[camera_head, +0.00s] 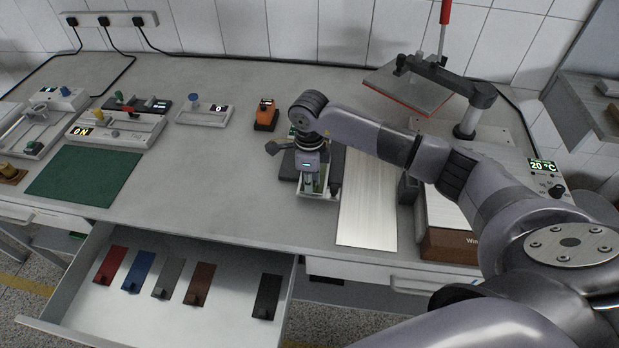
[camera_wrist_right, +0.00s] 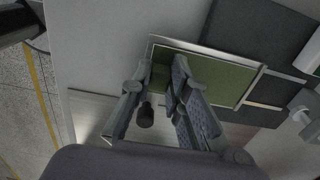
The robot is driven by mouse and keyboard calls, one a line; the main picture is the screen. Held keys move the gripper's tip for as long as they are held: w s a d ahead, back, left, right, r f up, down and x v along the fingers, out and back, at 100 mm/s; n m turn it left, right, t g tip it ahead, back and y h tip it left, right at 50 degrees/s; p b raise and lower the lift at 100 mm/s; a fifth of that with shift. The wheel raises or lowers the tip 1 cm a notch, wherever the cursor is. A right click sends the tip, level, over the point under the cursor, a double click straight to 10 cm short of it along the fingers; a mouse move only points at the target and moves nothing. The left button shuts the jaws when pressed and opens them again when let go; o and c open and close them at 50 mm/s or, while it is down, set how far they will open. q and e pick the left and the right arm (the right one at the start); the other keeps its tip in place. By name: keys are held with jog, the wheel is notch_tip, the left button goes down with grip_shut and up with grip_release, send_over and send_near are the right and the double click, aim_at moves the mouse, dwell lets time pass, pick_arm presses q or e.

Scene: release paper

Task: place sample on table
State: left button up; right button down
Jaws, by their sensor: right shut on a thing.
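My right gripper (camera_head: 314,190) points down over a small dark-based device (camera_head: 290,167) in the middle of the worktable (camera_head: 240,205). The green sample (camera_head: 323,184) shows as a small strip at the fingertips. In the right wrist view, the fingers (camera_wrist_right: 162,78) are close together at the near edge of the green panel (camera_wrist_right: 222,80), which has a pale metal border. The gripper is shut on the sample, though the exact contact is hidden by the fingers. I cannot tell whether the sample touches the surface below. My left gripper is out of view.
An open drawer (camera_head: 222,273) holds several coloured plates, with a gap left of the black one (camera_head: 267,296). A metal sheet (camera_head: 368,205) lies right of the gripper. A green mat (camera_head: 85,177) and several instruments stand left. The table's front middle is clear.

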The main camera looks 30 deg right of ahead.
jog(key=shift+f, duration=0.2)
jog(key=c, duration=1.5)
grip_release()
jog(key=shift+c, duration=0.2)
jog(key=shift+r, duration=0.15)
jog(key=shift+r, duration=0.2)
notch_tip(320, 180, up, 12)
jog(key=b, duration=0.3)
jog(key=shift+f+b, duration=0.15)
jog(key=shift+b, duration=0.2)
